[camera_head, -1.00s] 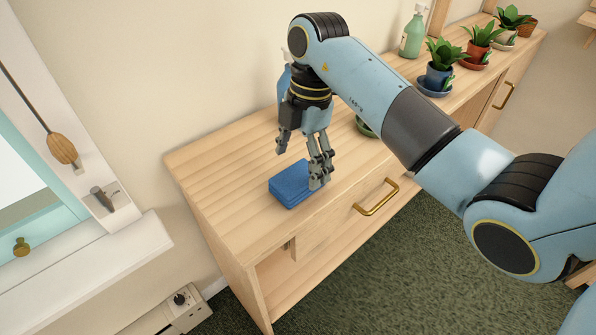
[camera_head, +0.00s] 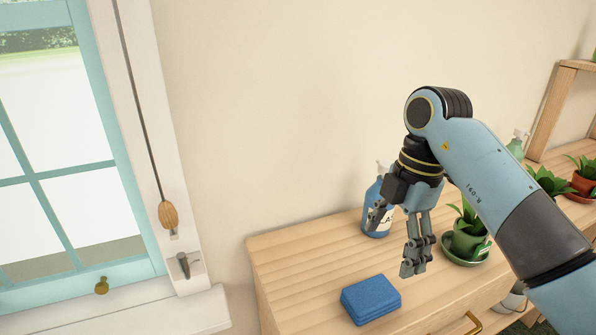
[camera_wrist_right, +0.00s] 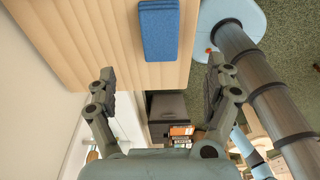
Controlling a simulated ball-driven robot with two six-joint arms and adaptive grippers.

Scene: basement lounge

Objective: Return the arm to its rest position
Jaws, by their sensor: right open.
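My right gripper (camera_head: 392,244) is open and empty above the wooden cabinet top, its fingers pointing down. The blue sponge-like block (camera_head: 371,299) lies flat on the cabinet top, in front of and below the gripper, apart from it. In the right wrist view the fingers of the gripper (camera_wrist_right: 160,95) are spread wide with nothing between them. The blue block (camera_wrist_right: 159,30) shows there at the top, beyond the fingertips. My left gripper is in neither view.
The wooden cabinet (camera_head: 300,262) also bears a blue spray bottle (camera_head: 374,212) behind the gripper and a potted plant (camera_head: 467,238) to its right. More pots (camera_head: 584,178) stand farther right. A window (camera_head: 60,160) is at left. The cabinet's left end is bare.

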